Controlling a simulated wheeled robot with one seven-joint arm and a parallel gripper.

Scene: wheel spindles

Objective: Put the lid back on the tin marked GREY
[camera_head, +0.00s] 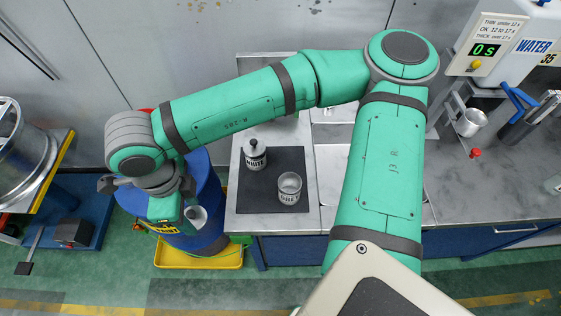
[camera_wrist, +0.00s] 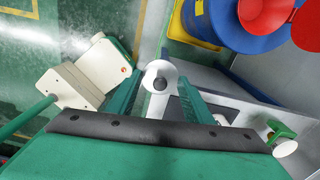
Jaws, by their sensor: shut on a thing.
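The tin marked GREY (camera_head: 290,190) stands upright and open on a dark mat (camera_head: 262,203) on the grey bench. My gripper (camera_head: 187,208) is left of the bench, over the blue drum in the head view. It is shut on a pale round lid (camera_head: 197,215). In the wrist view the lid (camera_wrist: 160,69) shows its disc and dark knob between the green fingers of my gripper (camera_wrist: 159,86). The lid is well apart from the GREY tin. A tin marked WHITE (camera_head: 256,160) stands behind and left of the GREY tin, with a dark-knobbed lid on.
The blue drum (camera_head: 212,190) stands in a yellow tray (camera_head: 185,262) by the bench's left edge. A sink (camera_head: 330,165) lies right of the mat. At the right are a WATER container (camera_head: 530,50), a timer reading 0 s (camera_head: 485,50) and a metal cup (camera_head: 469,123).

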